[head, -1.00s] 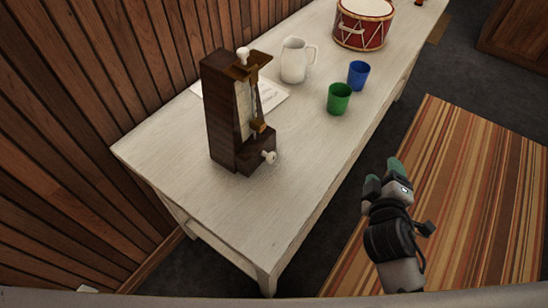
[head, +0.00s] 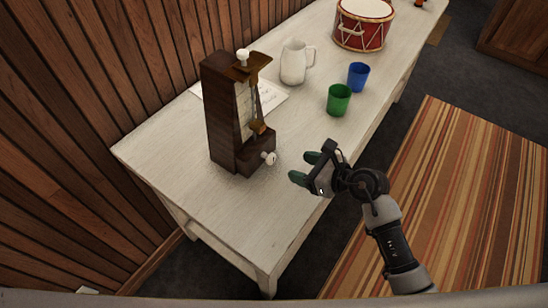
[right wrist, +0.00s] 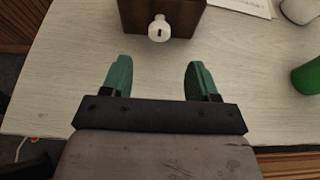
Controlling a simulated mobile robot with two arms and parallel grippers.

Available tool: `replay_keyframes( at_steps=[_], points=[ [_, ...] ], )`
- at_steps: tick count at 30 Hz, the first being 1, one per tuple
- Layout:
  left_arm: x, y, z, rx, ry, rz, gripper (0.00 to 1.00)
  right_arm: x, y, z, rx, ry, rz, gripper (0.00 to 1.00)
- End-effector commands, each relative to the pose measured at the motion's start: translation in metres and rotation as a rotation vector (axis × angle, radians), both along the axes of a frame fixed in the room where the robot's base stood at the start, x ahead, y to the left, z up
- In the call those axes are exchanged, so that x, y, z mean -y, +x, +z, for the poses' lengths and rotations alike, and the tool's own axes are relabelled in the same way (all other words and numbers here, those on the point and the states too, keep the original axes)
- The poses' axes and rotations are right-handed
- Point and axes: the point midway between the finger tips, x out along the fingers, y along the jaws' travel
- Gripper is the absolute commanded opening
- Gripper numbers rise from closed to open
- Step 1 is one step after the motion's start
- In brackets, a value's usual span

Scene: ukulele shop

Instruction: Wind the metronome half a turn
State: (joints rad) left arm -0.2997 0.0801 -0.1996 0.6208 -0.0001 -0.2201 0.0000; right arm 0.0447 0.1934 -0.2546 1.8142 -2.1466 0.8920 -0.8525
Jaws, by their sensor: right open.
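The dark wooden metronome (head: 226,120) stands upright on the white table, left of centre in the head view. Its white winding knob (head: 269,158) sticks out low on its right side. In the right wrist view the knob (right wrist: 160,29) is ahead of the fingers, on the metronome's base (right wrist: 187,14). My right gripper (head: 303,167) is open and empty at the table's near edge, a short way right of the knob. Its green fingertips (right wrist: 157,75) point toward the knob, which lies between their lines but apart from them. My left gripper is not in view.
On the white table (head: 190,190) a sheet of paper (head: 270,97) lies behind the metronome. Further back are a white pitcher (head: 293,62), a green cup (head: 339,100), a blue cup (head: 358,76) and a red drum (head: 362,28). The wooden wall (head: 80,110) borders the table's left.

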Motion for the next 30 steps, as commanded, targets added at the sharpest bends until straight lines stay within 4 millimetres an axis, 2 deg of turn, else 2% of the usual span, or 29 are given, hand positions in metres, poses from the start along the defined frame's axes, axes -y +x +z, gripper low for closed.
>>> replay_keyframes(
  at_steps=[9,15,28,30],
  points=[
    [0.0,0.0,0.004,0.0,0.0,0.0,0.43,-0.046,0.033,-0.021,-0.002,0.008,-0.001,0.6],
    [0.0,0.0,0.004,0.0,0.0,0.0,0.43,-0.065,0.047,-0.032,-0.002,0.007,-0.002,0.6],
    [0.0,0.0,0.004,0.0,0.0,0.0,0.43,-0.072,0.052,-0.036,0.0,0.005,-0.002,0.6],
    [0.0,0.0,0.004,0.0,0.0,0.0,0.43,-0.072,0.052,-0.036,0.0,0.005,-0.002,0.49]
  ],
)
